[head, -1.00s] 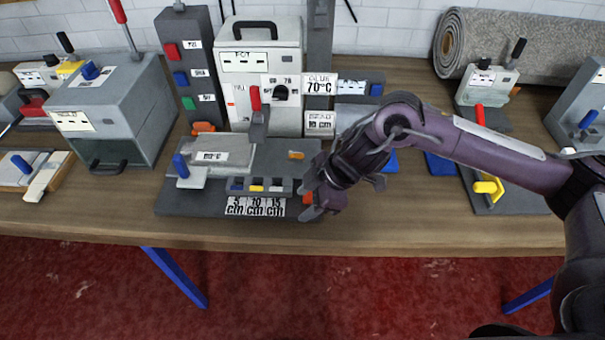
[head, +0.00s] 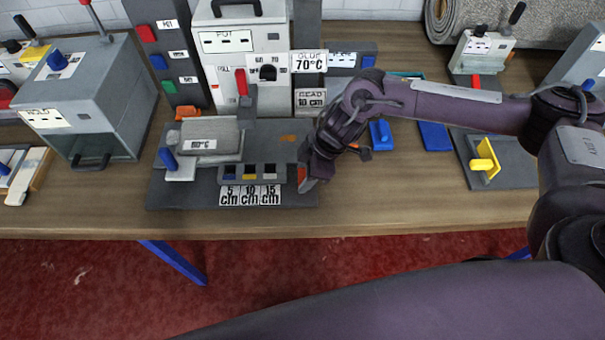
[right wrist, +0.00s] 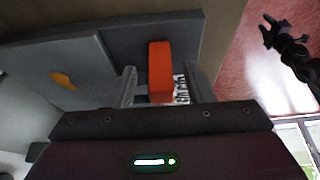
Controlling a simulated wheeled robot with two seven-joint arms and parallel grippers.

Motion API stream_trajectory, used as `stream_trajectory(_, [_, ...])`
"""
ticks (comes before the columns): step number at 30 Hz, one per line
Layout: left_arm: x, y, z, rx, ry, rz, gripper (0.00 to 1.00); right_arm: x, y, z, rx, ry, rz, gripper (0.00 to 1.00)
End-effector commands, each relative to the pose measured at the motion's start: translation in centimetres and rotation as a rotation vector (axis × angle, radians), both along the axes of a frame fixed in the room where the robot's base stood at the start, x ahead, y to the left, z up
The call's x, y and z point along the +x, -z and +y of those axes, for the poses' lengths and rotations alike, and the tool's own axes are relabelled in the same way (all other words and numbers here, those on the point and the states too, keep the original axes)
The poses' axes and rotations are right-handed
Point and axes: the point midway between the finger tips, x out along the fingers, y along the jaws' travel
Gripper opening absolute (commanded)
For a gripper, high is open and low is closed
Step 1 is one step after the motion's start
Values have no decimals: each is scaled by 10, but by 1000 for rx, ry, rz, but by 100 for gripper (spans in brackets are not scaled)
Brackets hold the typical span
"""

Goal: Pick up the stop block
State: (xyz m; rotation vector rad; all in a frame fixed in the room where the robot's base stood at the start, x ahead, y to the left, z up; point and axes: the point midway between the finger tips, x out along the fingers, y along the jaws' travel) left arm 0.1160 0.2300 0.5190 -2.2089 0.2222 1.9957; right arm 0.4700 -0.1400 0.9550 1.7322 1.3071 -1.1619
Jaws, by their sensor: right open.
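The stop block, a small orange-red upright block (head: 302,174), is at the right end of the grey base plate of the glue machine, partly hidden by my gripper. In the right wrist view the orange block (right wrist: 160,68) stands between the two fingers. My right gripper (head: 308,176) is open, its fingers on either side of the block; in the wrist view (right wrist: 158,85) gaps show beside it, and I cannot tell whether either finger touches. A dark gripper, seemingly my left one (right wrist: 268,30), shows small over the red floor; its jaw state is unclear.
Left of the block are coloured slots (head: 249,172) marked 5, 10 and 15 cm and a grey 60°C plate (head: 210,136). The pot machine (head: 240,60) stands behind. A blue handle (head: 380,134) lies right of my wrist. The table's front strip (head: 400,210) is clear.

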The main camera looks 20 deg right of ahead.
Motion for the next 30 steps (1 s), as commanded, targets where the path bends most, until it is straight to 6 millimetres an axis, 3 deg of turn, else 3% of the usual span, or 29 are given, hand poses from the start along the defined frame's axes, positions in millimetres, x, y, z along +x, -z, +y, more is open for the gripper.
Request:
stream_trajectory(2, [11, -1, -1, -2, 0, -17, 36, 0, 1, 0, 0, 0, -1, 47])
stream_trajectory(6, [9, 0, 0, -1, 0, -12, 36, 0, 1, 0, 0, 0, -1, 45])
stream_trajectory(16, [-15, 2, 1, 3, 0, 23, 36, 0, 0, 0, 0, 0, -1, 1])
stream_trajectory(25, [-11, 2, 1, 3, 0, 17, 36, 1, -2, 0, 1, 0, -3, 0])
stream_trajectory(30, [-5, 4, 1, 2, -1, 8, 36, 2, -13, 0, 2, -1, -4, 0])
